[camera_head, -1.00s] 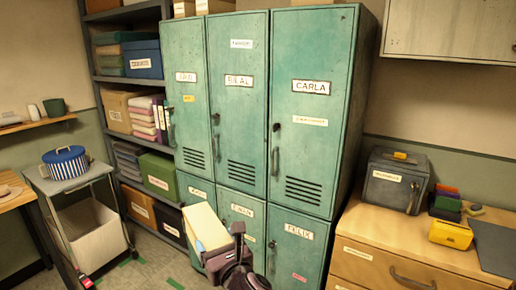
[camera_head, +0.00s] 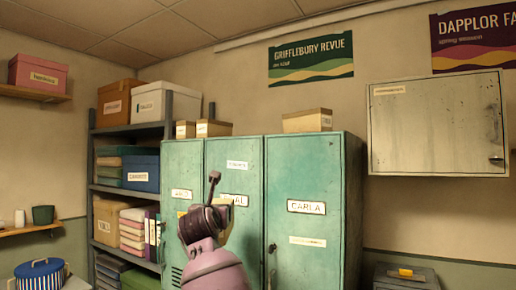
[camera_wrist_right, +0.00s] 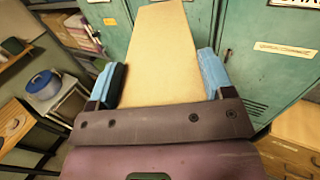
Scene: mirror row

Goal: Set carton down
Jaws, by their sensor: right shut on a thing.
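The carton (camera_wrist_right: 160,55) is a pale tan, long box, held between the two blue finger pads of my right gripper (camera_wrist_right: 160,82) in the right wrist view. It points away from the wrist toward the green lockers (camera_head: 305,170). In the head view my right gripper (camera_head: 212,218) is raised in front of the lockers' upper doors. It hides most of the carton there; only a small tan bit (camera_head: 229,203) shows beside it. Whether the carton touches a door cannot be told. My left gripper is in neither current view.
Tan boxes stand on the lockers' top: two at the left (camera_head: 213,128) and one at the right (camera_head: 307,120), with bare room between them. A filled shelf (camera_head: 130,188) stands left. A wall cabinet (camera_head: 437,125) hangs right.

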